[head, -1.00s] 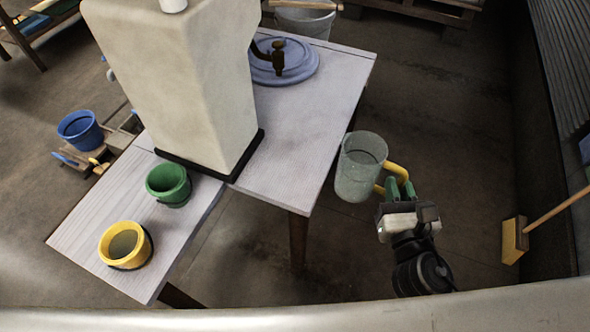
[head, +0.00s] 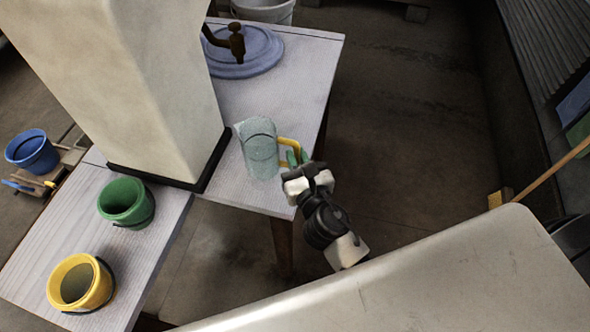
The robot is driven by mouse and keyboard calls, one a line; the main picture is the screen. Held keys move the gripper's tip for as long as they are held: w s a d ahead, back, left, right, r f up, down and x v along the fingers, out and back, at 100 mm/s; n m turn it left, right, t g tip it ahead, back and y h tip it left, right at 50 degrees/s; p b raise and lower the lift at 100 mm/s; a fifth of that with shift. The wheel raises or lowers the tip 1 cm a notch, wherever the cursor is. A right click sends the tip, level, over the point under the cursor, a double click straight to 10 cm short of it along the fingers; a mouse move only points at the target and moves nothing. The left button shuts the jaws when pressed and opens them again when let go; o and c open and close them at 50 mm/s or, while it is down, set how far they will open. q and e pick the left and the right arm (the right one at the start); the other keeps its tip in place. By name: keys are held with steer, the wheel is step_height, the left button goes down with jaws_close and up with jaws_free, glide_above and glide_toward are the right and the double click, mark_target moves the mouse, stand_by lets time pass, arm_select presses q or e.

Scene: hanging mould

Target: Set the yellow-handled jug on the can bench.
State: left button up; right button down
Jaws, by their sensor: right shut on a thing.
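The clear jug (head: 259,150) has a yellow handle (head: 290,146) on its right side. It is upright and appears over the front right part of a pale wooden bench top (head: 262,196); I cannot tell whether its base touches the wood. My right gripper (head: 294,160) is shut on the yellow handle, at the bench's right edge. A second pale bench top (head: 62,220) at the left carries a green can (head: 126,202) and a yellow can (head: 80,283). My left gripper is not in view.
A large cream block (head: 135,85) on a dark base stands left of the jug. Behind the jug are a round blue lid (head: 243,55) and a brown tap (head: 236,40). A blue bucket (head: 32,151) is at far left. Floor right of the bench is open.

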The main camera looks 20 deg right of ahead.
steer(key=shift+w+a+f+b, duration=0.1)
steer(key=shift+f+b, duration=1.3)
steer(key=shift+f, duration=0.65)
steer(key=shift+f, duration=0.2)
steer(key=c, duration=1.1)
jaws_free()
steer(key=shift+c, duration=0.2)
steer(key=shift+r, duration=0.1)
steer(key=shift+r, duration=0.2)
steer(key=s+b, duration=0.4)
steer(key=s, duration=0.8)
